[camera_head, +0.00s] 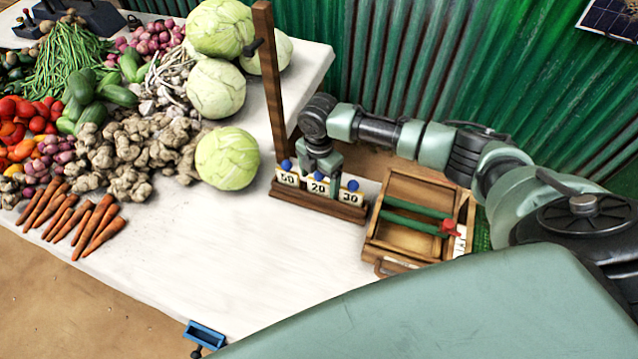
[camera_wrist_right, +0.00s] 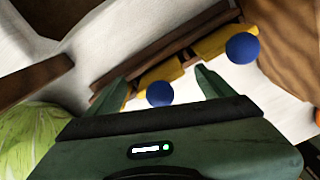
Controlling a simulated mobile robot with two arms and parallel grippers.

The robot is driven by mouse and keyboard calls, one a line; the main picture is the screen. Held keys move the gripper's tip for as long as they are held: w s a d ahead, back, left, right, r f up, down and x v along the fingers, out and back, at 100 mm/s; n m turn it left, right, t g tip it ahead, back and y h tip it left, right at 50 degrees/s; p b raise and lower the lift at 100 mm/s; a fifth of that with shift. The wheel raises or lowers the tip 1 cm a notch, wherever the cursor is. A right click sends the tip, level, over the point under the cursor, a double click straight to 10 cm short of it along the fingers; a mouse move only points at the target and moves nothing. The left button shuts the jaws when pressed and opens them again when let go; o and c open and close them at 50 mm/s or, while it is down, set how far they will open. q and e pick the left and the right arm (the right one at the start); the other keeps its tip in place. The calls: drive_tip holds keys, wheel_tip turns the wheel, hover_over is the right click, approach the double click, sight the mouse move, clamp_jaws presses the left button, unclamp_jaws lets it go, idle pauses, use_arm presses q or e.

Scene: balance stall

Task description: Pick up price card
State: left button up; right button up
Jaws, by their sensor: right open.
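Three price cards stand in a row in a wooden rack (camera_head: 345,210), each with a blue knob on top. They are the 50 card (camera_head: 287,178), the 20 card (camera_head: 317,188) and the 30 card (camera_head: 351,198). My right gripper (camera_head: 321,176) points down over the middle card, the 20. In the right wrist view my open fingers (camera_wrist_right: 166,88) stand either side of one blue knob (camera_wrist_right: 160,94). Whether they touch it I cannot tell. Another blue knob (camera_wrist_right: 242,47) lies outside the fingers, to the right. My left gripper is not in view.
A wooden post (camera_head: 270,80) rises at the rack's left end. Cabbages (camera_head: 228,158), ginger and other vegetables fill the left. An open wooden box (camera_head: 408,190) with green rods is right of the rack. The white table (camera_head: 240,250) is clear in front.

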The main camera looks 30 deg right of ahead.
drive_tip(key=shift+f, duration=0.2)
drive_tip(key=c, duration=1.4)
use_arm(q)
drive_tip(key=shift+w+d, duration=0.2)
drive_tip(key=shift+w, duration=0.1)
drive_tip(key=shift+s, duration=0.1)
use_arm(e)
drive_tip(key=shift+r, duration=0.2)
drive_tip(key=shift+r, duration=0.25)
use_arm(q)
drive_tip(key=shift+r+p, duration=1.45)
use_arm(e)
wheel_tip(320, 180, up, 23)
drive_tip(key=shift+f, duration=0.2)
